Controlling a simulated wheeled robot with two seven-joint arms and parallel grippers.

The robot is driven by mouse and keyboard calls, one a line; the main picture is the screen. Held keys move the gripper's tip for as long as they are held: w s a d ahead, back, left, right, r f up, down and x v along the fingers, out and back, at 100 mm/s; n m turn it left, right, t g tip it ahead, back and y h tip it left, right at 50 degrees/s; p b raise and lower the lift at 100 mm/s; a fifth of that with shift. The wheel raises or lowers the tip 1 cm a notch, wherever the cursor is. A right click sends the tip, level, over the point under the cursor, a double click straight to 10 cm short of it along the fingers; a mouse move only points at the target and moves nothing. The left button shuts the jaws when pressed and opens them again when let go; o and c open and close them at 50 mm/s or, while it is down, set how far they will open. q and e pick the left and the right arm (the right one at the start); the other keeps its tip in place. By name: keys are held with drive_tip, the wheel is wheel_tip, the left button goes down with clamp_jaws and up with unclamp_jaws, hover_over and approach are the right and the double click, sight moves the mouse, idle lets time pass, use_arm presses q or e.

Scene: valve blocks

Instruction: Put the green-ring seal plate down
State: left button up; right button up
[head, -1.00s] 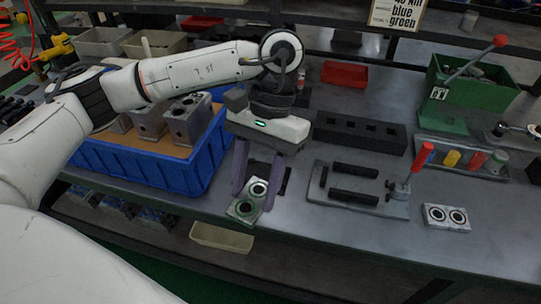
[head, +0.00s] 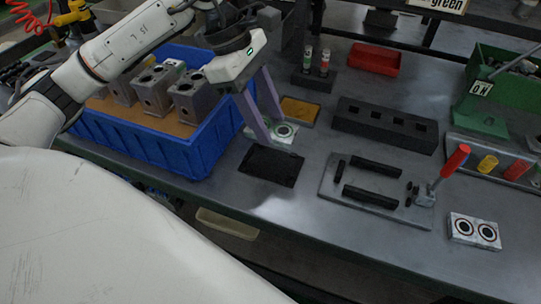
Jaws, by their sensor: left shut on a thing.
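The green-ring seal plate (head: 287,132) is a pale plate with a green-edged ring around a dark hole. It is at the fingertips of my left gripper (head: 275,132), beside the blue crate. The two purple-grey fingers point down and are shut on it. The plate is close to the bench, between a black mat (head: 272,167) and an ochre pad (head: 300,111); I cannot tell whether it touches the surface. The fingers cover its left part. My right gripper is not in view.
The blue crate (head: 165,150) with grey valve blocks (head: 190,95) stands left. A fixture plate (head: 330,185) with black bars, a black block (head: 385,125) and a red-handled clamp (head: 452,162) are right. Another plate with two dark rings (head: 474,231) lies front right. The black mat is bare.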

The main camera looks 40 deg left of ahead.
use_arm(q)
hover_over(274, 164)
drive_tip(key=a, duration=0.2)
drive_tip(key=f, duration=0.4)
drive_tip(key=shift+s+d+f, duration=0.2)
drive_tip(key=shift+d+f, duration=0.05)
drive_tip(key=shift+f, duration=0.15)
wheel_tip(274, 164, down, 4)
drive_tip(key=shift+r, duration=0.25)
drive_tip(key=shift+f, duration=0.4)
drive_tip(key=shift+f+b, duration=0.2)
drive_tip(key=shift+b, duration=0.15)
drive_tip(key=o, duration=1.2)
drive_tip(key=shift+r, duration=0.1)
